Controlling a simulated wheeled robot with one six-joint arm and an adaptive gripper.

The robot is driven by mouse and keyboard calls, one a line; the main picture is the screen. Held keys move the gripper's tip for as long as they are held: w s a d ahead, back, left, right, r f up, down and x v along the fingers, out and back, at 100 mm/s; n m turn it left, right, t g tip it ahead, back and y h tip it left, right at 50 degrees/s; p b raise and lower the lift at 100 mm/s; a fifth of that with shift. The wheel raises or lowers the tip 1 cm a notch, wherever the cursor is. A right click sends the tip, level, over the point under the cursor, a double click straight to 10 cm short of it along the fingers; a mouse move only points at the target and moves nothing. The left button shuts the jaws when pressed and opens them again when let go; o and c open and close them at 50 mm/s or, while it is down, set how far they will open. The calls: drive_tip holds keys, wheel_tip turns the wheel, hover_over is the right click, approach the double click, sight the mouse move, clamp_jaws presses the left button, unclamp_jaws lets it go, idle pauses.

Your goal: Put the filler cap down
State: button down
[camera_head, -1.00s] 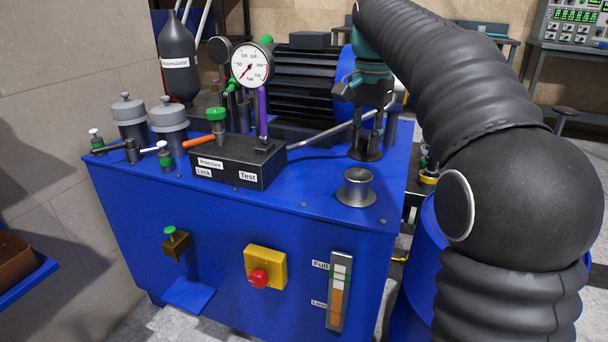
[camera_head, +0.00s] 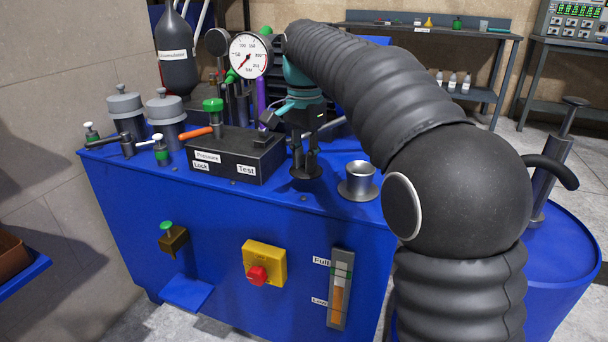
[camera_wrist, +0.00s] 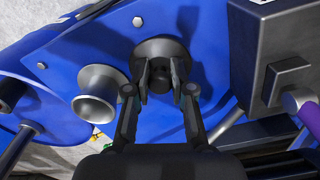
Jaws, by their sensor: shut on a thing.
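The filler cap (camera_head: 306,172), a dark disc with a short upright grip, is at or just above the blue tank top. I cannot tell whether it touches it. My gripper (camera_head: 304,158) points down and is shut on the cap's grip. In the wrist view the cap (camera_wrist: 162,47) shows between the two fingers of my gripper (camera_wrist: 160,88). The open metal filler neck (camera_head: 358,184) stands to the right of the cap in the head view. In the wrist view the neck (camera_wrist: 97,95) is left of it, uncovered.
The black valve block (camera_head: 236,155) with levers is close to the left of my gripper. The pressure gauge (camera_head: 249,55) stands behind it. A blue drum (camera_head: 555,255) with a hand pump (camera_head: 548,170) is at the right. Bare blue top lies in front of the cap.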

sight(305, 173)
wheel_tip(305, 173, down, 4)
drive_tip(key=shift+r+b, duration=0.1)
drive_tip(key=shift+b, duration=0.4)
drive_tip(key=c, duration=1)
unclamp_jaws()
wheel_tip(305, 173, up, 12)
drive_tip(key=p, duration=0.3)
drive_tip(key=shift+p, duration=0.4)
drive_tip(key=shift+d, duration=0.1)
